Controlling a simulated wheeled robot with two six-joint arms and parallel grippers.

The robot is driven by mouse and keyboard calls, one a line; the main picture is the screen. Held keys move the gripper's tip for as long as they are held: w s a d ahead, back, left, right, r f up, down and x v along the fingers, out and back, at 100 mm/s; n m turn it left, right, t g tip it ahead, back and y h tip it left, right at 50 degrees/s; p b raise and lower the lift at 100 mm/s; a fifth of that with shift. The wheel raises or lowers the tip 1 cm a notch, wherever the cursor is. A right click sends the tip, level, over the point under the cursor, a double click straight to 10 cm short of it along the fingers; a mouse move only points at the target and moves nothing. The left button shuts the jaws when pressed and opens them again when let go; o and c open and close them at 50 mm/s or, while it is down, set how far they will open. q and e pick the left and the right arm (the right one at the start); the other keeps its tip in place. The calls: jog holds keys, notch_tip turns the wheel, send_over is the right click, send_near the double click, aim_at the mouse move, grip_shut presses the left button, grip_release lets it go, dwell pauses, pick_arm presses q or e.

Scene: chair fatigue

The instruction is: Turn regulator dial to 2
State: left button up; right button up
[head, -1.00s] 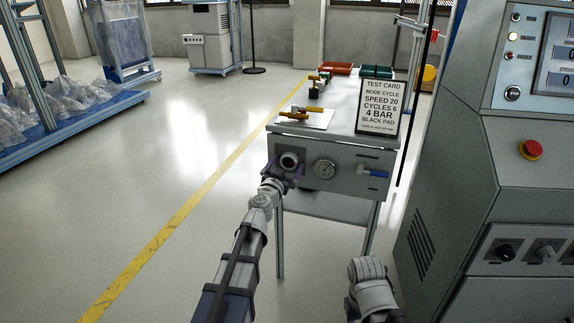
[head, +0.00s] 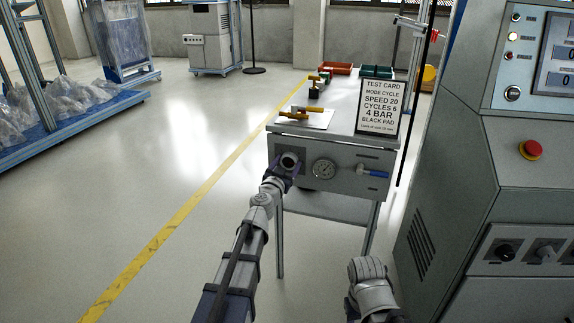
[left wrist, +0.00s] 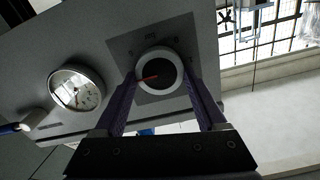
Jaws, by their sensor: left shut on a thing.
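The regulator dial (head: 289,161) is a round black knob with a pale rim on the front of a grey test bench. In the left wrist view the dial (left wrist: 165,73) sits on a dark square plate, and its red pointer points left and slightly down. The scale marks are too small to read. My left gripper (head: 282,170) is at the dial, with its purple fingers on both sides of it, shut on it; the gripper (left wrist: 160,82) also fills the lower wrist view. Only a link of my right arm shows in the head view; its gripper is out of sight.
A pressure gauge (head: 324,169) and a blue-handled valve (head: 374,174) sit right of the dial. A test card (head: 379,107) reading "4 BAR" stands on the bench top. A grey control console (head: 470,200) stands at the right. Open floor lies left.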

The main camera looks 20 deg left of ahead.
pick_arm(q)
jog(key=shift+c, duration=0.4)
jog(key=n, duration=0.6)
jog(key=shift+a+n, duration=0.15)
jog(key=shift+n, duration=0.25)
jog(key=n, duration=0.6)
jog(key=shift+a+f, duration=0.1)
jog(key=shift+f, duration=0.05)
jog(key=n, duration=0.7)
jog(key=shift+f+n+b, duration=0.15)
jog(key=shift+n+b, duration=0.15)
jog(key=n, duration=0.6)
jog(key=shift+f, duration=0.1)
jog(key=shift+n, duration=0.3)
